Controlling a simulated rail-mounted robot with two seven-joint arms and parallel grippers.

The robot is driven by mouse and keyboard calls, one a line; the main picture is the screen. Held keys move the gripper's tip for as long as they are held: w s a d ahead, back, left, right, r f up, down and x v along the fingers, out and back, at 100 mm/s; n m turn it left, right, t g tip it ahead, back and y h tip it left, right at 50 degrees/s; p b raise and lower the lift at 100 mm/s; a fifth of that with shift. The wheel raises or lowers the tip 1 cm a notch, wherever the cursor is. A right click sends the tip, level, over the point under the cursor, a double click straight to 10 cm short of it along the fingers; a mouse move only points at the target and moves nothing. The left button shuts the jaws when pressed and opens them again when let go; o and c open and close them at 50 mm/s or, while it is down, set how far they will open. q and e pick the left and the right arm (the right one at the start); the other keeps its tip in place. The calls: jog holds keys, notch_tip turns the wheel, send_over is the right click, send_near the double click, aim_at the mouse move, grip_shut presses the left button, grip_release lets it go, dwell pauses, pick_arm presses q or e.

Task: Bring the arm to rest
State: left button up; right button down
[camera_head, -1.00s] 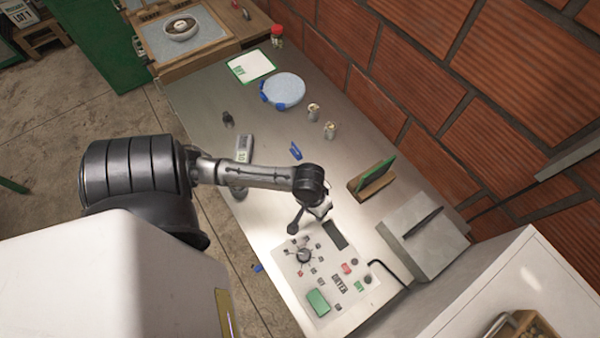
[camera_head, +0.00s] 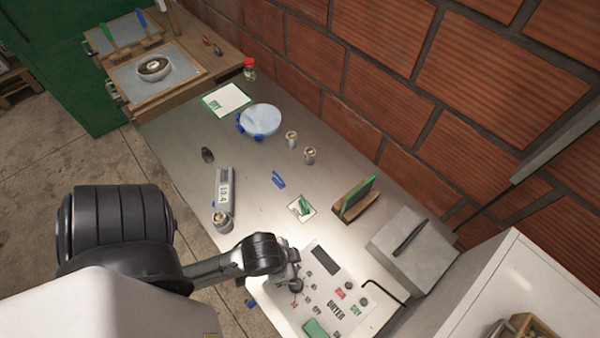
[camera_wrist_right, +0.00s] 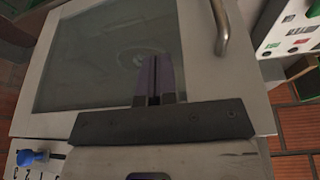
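My left arm comes in from the left in the head view and bends down over the left edge of the control panel (camera_head: 342,288). My left gripper (camera_head: 294,280) is small and partly hidden by its own wrist. It is beside or over the panel's dark round knob (camera_head: 297,286); I cannot tell whether it touches it or how its fingers stand. My right gripper (camera_wrist_right: 155,60) shows only in the right wrist view. Its two purple fingers are together with nothing between them, in front of a glass-panelled door (camera_wrist_right: 90,60) with a metal handle (camera_wrist_right: 221,28).
The metal worktop (camera_head: 190,135) holds a scale (camera_head: 223,187), small cans (camera_head: 310,155), a round pale-blue lidded dish (camera_head: 260,119) and a green card in a wooden stand (camera_head: 355,198). A grey box (camera_head: 412,243) stands right. A brick wall (camera_head: 400,85) borders the back.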

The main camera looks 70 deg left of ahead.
notch_tip(320, 180, up, 15)
jog(key=p, duration=1.5)
jog(key=shift+d, duration=0.15)
jog(key=shift+r, duration=0.1)
